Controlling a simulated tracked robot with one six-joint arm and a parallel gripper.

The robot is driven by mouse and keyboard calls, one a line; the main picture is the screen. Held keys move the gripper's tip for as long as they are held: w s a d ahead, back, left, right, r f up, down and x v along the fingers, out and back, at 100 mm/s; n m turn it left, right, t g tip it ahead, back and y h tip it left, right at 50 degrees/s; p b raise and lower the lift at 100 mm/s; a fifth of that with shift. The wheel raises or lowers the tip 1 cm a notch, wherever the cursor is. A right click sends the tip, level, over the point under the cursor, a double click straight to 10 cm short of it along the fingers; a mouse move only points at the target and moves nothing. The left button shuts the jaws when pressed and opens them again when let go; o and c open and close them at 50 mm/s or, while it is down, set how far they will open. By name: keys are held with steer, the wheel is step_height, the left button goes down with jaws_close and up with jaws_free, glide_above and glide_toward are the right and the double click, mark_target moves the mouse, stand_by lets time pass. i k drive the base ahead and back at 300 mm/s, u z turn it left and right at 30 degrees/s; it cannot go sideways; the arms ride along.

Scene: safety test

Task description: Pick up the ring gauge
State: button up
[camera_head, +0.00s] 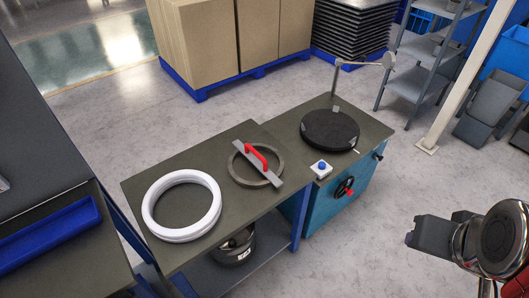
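The ring gauge appears to be the grey metal ring (237,171) with a flat bar across it and a red handle (256,156) on the bar. It lies flat on the olive-grey bench top. A thick white ring (151,212) lies on the same bench to its left, apart from it. My gripper (416,236) is at the right edge over the floor, well away from the bench and both rings. It touches nothing that I can see. Its dark fingers are seen from an angle that does not show any gap.
A blue machine (321,205) with a round black plate (330,130), a blue button and a handwheel adjoins the bench at right. A dark cylindrical part (233,254) sits on the lower shelf. A blue tray (45,235) lies at left. Floor between machine and gripper is clear.

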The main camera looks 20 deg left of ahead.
mark_target(256, 159)
steer(key=i, duration=1.2)
steer(key=u, duration=3.2)
